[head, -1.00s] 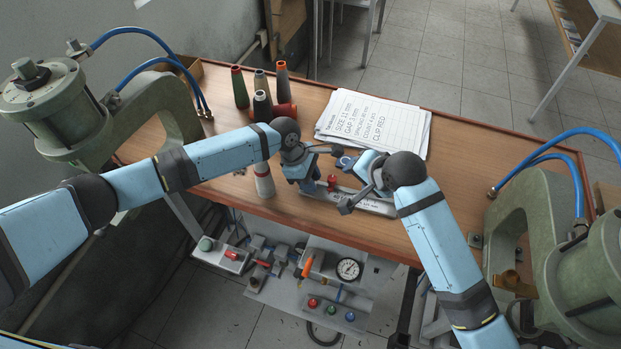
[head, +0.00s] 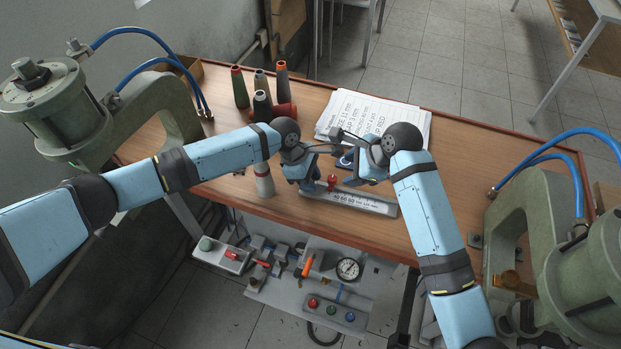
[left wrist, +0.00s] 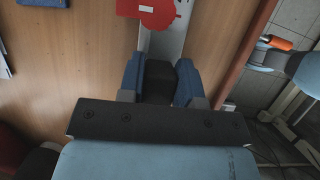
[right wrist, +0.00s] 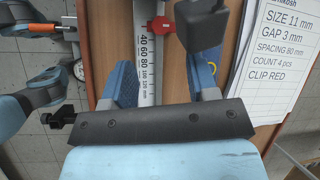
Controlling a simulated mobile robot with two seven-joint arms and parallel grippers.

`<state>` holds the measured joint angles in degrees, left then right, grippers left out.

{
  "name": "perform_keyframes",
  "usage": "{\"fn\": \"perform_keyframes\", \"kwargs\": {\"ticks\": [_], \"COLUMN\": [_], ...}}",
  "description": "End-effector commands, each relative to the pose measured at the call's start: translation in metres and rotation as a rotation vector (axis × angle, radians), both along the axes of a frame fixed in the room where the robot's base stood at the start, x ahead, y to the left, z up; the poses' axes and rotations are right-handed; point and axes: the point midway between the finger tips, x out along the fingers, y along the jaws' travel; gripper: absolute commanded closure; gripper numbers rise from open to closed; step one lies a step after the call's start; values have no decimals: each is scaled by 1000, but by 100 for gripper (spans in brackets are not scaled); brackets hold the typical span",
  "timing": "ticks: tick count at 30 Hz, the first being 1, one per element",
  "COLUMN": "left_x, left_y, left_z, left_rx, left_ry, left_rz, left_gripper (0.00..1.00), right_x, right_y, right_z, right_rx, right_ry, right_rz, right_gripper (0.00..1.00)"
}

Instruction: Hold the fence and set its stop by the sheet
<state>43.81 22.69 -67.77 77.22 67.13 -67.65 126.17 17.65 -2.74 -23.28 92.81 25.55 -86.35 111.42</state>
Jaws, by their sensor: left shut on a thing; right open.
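The fence (head: 365,203) is a pale bar with a printed scale, lying along the bench's front edge. Its red stop (head: 332,181) sits near its left end; in the right wrist view the stop (right wrist: 161,25) is just above the "40" mark. My left gripper (head: 322,168) is shut at the fence's left end, on a dark block (left wrist: 159,80) in the left wrist view. My right gripper (head: 343,150) is open and empty, above and behind the fence. The sheet (head: 395,122) lies behind; it reads size 11 mm, gap 3 mm, spacing 80 mm, count 4 pcs, clip red.
Green presses flank the bench (head: 470,170). A control panel with a gauge (head: 348,269) is below the front edge.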

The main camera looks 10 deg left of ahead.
Motion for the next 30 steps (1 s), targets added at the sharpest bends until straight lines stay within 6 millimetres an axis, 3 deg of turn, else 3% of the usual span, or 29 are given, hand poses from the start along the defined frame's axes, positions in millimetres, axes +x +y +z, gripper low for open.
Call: {"fn": "perform_keyframes", "kwargs": {"ticks": [15, 29, 30], "left_x": [0, 0, 0], "left_y": [0, 0, 0], "left_z": [0, 0, 0], "left_rx": [0, 0, 0], "left_ry": [0, 0, 0], "left_rz": [0, 0, 0], "left_gripper": [96, 96, 96], "right_x": [14, 16, 16], "right_y": [33, 38, 38], "right_z": [-59, -68, -68], "right_rx": [0, 0, 0], "right_ry": [-1, -3, -3], "right_rz": [0, 1, 1], "right_gripper": [46, 46, 51]}}
